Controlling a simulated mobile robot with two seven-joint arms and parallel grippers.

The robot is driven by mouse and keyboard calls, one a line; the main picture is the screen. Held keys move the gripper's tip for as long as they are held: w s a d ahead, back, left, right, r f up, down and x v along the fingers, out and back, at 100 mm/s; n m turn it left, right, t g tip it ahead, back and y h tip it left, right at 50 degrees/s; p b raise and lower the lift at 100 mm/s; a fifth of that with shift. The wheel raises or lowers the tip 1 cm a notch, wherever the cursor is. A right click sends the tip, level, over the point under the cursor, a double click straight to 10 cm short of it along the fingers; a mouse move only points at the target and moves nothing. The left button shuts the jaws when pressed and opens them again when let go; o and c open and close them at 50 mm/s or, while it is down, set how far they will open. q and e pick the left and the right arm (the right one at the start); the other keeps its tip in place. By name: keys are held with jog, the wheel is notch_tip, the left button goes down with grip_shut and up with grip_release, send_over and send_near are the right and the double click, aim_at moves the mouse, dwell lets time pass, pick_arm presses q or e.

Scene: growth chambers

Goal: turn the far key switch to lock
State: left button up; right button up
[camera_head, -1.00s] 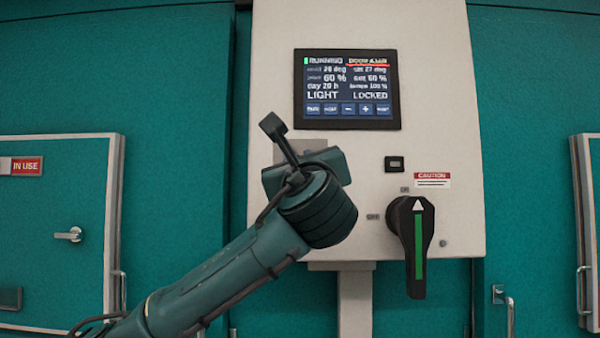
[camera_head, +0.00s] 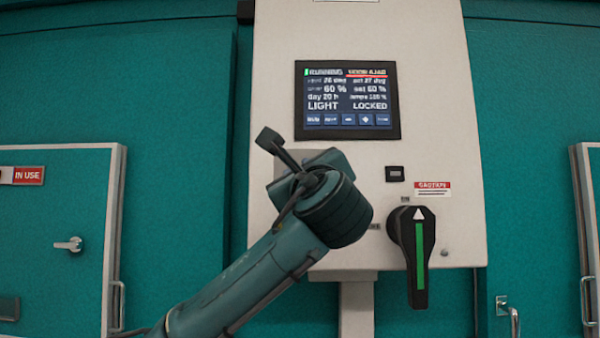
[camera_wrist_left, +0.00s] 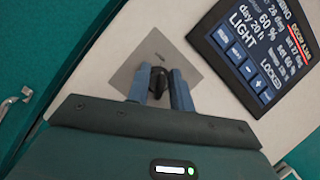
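A black key switch (camera_wrist_left: 158,82) sits on a square grey plate (camera_wrist_left: 124,76) on the cream panel in the left wrist view. My left gripper (camera_wrist_left: 161,78) has its two blue-grey fingers on either side of the switch, and they look closed on it. In the head view my left wrist hides the switch and the fingers; only a bit of the grey plate (camera_head: 287,163) shows. The panel's screen (camera_head: 347,100) reads LOCKED, with a red-underlined door line at top right. My right gripper is out of view.
A large black rotary handle (camera_head: 418,257) with a green stripe sticks out at lower right of the panel, close to my left wrist. A small black socket (camera_head: 395,173) and a caution label (camera_head: 432,188) sit above it. Teal chamber doors (camera_head: 55,260) flank the panel.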

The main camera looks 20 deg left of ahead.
pick_arm(q)
jog(key=shift+o, duration=0.5)
jog(key=shift+s, duration=0.1)
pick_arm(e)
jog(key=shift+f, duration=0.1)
pick_arm(q)
jog(key=shift+s+d+f, duration=0.2)
jog(key=shift+s, duration=0.05)
jog(key=b+v, duration=0.4)
jog(key=v, duration=0.8)
jog(key=shift+s, duration=0.2)
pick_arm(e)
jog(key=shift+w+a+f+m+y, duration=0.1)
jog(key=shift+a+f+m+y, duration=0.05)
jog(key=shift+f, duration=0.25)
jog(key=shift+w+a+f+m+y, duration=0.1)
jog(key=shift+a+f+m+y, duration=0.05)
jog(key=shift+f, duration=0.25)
pick_arm(q)
jog(key=shift+d, duration=0.1)
